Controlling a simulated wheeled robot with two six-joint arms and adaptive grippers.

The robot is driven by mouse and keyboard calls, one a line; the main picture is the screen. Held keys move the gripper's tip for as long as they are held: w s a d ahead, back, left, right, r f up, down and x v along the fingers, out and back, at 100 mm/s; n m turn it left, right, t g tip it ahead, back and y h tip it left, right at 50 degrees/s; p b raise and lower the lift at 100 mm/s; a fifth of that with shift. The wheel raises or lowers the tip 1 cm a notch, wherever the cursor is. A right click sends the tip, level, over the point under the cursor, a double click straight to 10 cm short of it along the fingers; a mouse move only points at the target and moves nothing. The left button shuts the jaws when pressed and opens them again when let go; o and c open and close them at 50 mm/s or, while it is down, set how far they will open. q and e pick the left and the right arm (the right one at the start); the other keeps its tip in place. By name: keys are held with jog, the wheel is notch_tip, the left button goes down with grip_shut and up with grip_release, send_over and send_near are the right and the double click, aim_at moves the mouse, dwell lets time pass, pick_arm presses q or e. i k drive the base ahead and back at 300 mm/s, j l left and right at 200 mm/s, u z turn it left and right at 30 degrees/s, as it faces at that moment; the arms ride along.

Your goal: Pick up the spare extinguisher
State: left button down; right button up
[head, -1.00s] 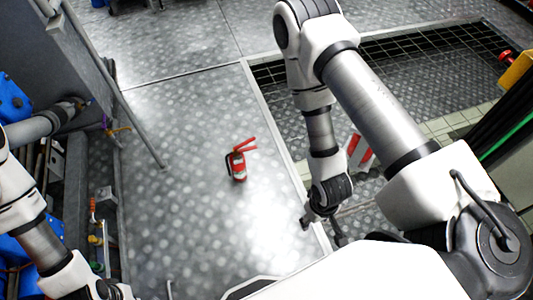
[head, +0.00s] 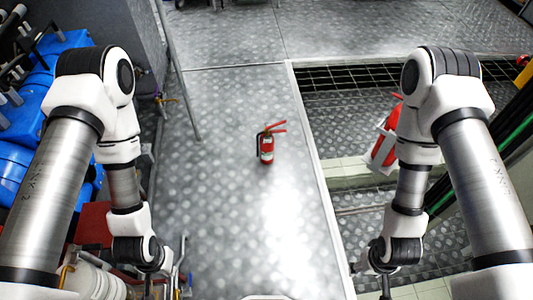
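A small red fire extinguisher (head: 267,148) with a pale label, a black hose and red handles stands on the grey metal floor, near the middle of the head view. My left gripper (head: 148,284) hangs low at the left, apart from it; its fingers are small and partly hidden. My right gripper (head: 372,282) hangs low at the right, also apart from it. Its dark fingers are too small to judge. A second, larger red extinguisher (head: 386,146) with a white band shows at the right, partly hidden behind my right arm.
Blue machinery (head: 50,85) and pipes line the left side, with a grey metal post (head: 178,70) beside the walkway. A black grating (head: 350,75) and a lower floor section lie at the right, past a raised edge (head: 318,175). The floor around the small extinguisher is clear.

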aim_at(266, 140)
jog(key=i+z, duration=0.3)
jog(key=i, duration=1.35)
